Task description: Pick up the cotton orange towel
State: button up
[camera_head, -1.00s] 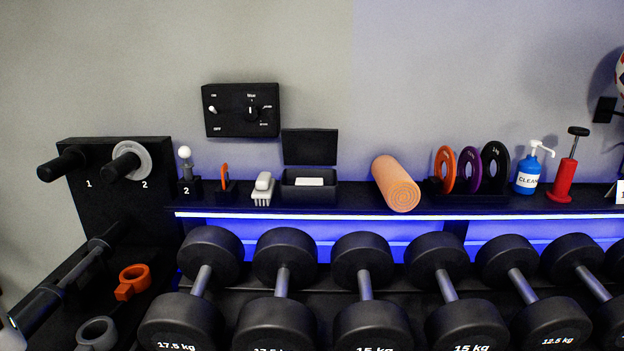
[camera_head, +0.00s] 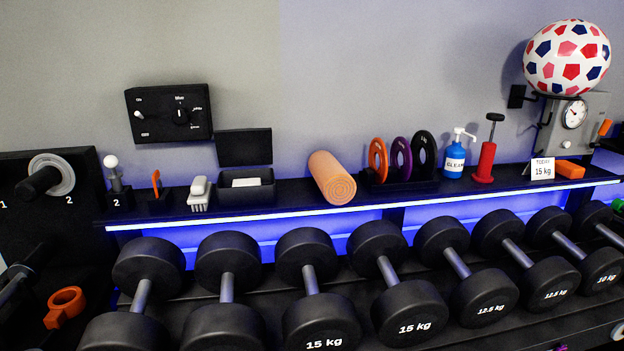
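The orange towel (camera_head: 332,177) is rolled into a cylinder and lies on the black shelf (camera_head: 290,207) above the dumbbells. Its spiral end faces me, at the shelf's front edge. It sits between a black open box and a rack of coloured plates. Nothing covers it. My gripper does not show in this view.
The black box (camera_head: 246,196) and a brush (camera_head: 199,193) stand left of the towel. The plate rack (camera_head: 398,184), a blue cleaner bottle (camera_head: 455,160) and a red pump (camera_head: 486,160) stand right. Several dumbbells (camera_head: 310,265) fill the rack below. A ball (camera_head: 567,57) is at upper right.

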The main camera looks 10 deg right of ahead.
aim_at(337, 186)
jog(key=l+u, duration=0.1)
jog(key=l, duration=0.35)
jog(key=k+l+u, duration=0.1)
jog(key=l, duration=0.3)
jog(key=k+l+u, duration=0.1)
jog(key=l, duration=0.35)
jog(key=k+l, duration=0.1)
jog(key=l, duration=0.3)
jog(key=i+l, duration=0.15)
jog(key=i, duration=0.3)
jog(key=i+l, duration=0.1)
jog(key=i, duration=0.4)
jog(key=u, duration=0.05)
